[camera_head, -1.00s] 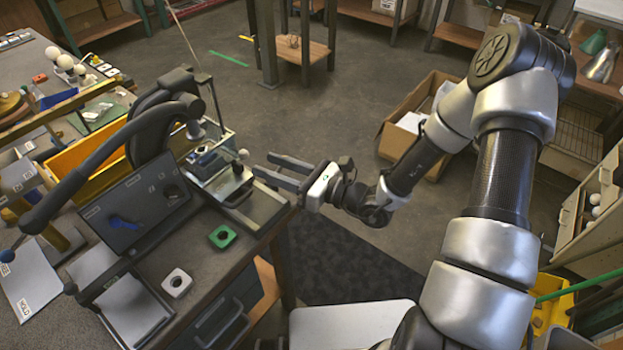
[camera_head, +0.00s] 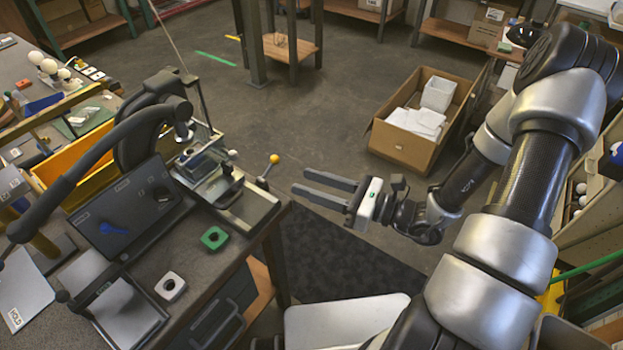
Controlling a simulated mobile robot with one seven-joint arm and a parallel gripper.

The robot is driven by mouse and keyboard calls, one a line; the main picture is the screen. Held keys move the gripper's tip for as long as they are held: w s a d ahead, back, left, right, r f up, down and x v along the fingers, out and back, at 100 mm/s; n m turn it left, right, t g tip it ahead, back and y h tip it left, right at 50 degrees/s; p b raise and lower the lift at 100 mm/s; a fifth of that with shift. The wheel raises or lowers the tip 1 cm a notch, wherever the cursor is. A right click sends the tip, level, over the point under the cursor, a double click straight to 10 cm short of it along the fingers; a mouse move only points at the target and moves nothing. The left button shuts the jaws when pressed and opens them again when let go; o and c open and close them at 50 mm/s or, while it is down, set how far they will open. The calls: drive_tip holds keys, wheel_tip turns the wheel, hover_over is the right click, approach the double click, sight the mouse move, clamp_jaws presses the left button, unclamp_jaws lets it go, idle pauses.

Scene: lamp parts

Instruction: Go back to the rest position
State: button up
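My gripper (camera_head: 330,188) is in the air to the right of the workbench (camera_head: 240,240), over the floor. Its two grey fingers point left and are spread apart, with nothing between them. My arm reaches in from the right side of the picture. The press-like fixture (camera_head: 225,195) at the bench's right edge is apart from the gripper. A lever with a yellow ball (camera_head: 274,159) stands at that fixture, left of the fingertips.
A green square part (camera_head: 214,238) and a white square part (camera_head: 170,286) lie on the bench. A dark panel (camera_head: 120,210) stands behind them. An open cardboard box (camera_head: 400,147) with white contents is on the floor beyond my gripper. The floor between is clear.

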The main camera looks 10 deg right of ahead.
drive_tip(key=s+a+r+n+g+h+p, duration=0.3)
drive_tip(key=s+r+n+g+h+p, duration=0.25)
drive_tip(key=s+r+n+g, duration=0.8)
drive_tip(key=d+r+n+t+h+p, duration=0.2)
drive_tip(key=d+r+n+t+h, duration=0.3)
drive_tip(key=r, duration=0.4)
drive_tip(key=s+d+r+n+t+h+p, duration=0.1)
drive_tip(key=d+r+n+t+h+p, duration=0.2)
drive_tip(key=d+r+n+t+h, duration=0.2)
wheel_tip(320, 180, up, 5)
drive_tip(key=d+n, duration=0.1)
drive_tip(key=n, duration=0.2)
drive_tip(key=shift+f+p, duration=0.2)
drive_tip(key=shift+p, duration=0.15)
drive_tip(key=shift+s, duration=0.1)
